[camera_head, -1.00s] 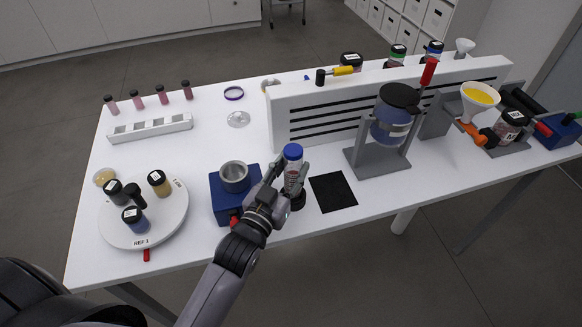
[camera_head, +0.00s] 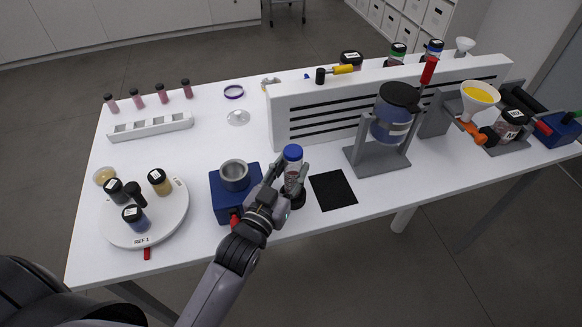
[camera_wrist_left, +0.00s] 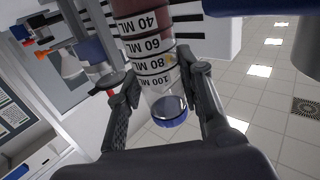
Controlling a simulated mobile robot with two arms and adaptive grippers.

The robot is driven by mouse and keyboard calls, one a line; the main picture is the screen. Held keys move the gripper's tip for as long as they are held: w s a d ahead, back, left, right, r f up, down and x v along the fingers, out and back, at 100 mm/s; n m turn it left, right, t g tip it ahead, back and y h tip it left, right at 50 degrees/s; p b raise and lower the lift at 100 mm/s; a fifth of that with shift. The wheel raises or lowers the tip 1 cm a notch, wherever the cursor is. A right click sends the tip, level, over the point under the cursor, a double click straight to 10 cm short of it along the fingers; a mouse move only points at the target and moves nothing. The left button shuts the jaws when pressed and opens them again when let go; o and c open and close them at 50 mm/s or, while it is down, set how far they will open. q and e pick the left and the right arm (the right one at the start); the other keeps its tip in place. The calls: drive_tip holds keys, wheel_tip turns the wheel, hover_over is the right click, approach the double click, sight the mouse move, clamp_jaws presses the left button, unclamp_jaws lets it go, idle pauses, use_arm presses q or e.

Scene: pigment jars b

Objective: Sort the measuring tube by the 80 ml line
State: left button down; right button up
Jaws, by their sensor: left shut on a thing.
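The measuring tube (camera_head: 292,171) is upright near the front edge of the table, with a blue cap on top and a dark round foot below. In the left wrist view the tube (camera_wrist_left: 150,62) shows black-on-white bands from 40 ML to 100 ML, with its blue cap at the bottom of the picture. Dark red contents show around the 40 and 60 ML bands; the part by the cap is clear. Their exact level against the 80 ML line is hard to tell. My left gripper (camera_head: 287,190) is shut on the tube, fingers on both sides (camera_wrist_left: 165,88). My right gripper is out of view.
A blue block with a metal cup (camera_head: 234,176) stands just left of the tube. A black square mat (camera_head: 333,191) lies right of it. A slotted white rack (camera_head: 390,104) and a grey stand (camera_head: 378,158) are behind. A round white platform (camera_head: 165,221) holds several jars.

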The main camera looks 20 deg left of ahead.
sight(291, 154)
use_arm(q)
drive_tip(key=shift+f+b, duration=0.75)
drive_tip(key=shift+f, duration=0.65)
drive_tip(key=c, duration=1)
unclamp_jaws()
drive_tip(key=shift+c, duration=0.2)
wheel_tip(291, 154, up, 10)
